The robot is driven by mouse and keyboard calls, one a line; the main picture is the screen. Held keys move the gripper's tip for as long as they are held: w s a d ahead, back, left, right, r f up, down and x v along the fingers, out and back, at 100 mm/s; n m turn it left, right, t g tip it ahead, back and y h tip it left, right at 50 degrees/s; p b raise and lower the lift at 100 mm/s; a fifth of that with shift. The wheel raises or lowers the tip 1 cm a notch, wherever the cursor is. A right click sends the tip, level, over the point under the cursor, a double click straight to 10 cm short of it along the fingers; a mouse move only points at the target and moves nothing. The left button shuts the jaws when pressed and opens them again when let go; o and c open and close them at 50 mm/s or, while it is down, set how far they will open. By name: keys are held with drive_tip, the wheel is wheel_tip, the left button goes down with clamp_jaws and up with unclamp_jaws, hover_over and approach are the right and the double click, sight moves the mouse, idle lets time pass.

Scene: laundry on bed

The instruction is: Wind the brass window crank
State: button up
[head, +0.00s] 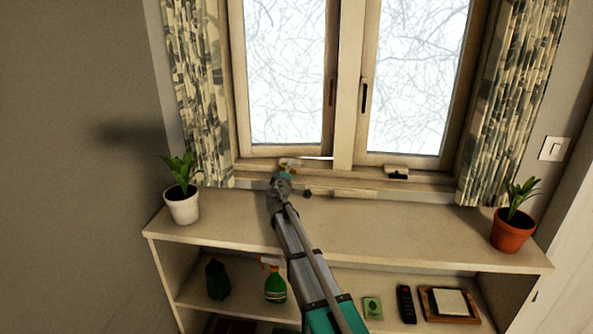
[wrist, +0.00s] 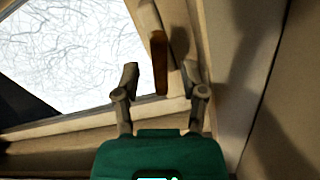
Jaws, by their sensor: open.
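A small brass-coloured fitting (head: 291,162), which looks like the window crank, sits at the foot of the left window sash, partly hidden by my gripper (head: 284,173). My gripper is at the sill, just in front of it. In the wrist view my gripper (wrist: 161,76) is open, its two fingers apart. An orange-brown bar (wrist: 160,64) shows between and beyond the fingertips; I cannot tell whether it is the crank's handle or the sash handle, or whether a finger touches it. The left window (head: 285,75) has a bright gap along its bottom right edge.
A dark-topped fitting (head: 397,173) sits on the sill at right. A white potted plant (head: 182,205) and a terracotta potted plant (head: 511,231) stand at the shelf's ends. Curtains (head: 197,90) flank the window. The shelf top (head: 400,228) is clear between the pots.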

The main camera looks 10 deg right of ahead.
drive_tip(key=shift+x, duration=0.85)
drive_tip(key=shift+c, duration=0.2)
clamp_jaws()
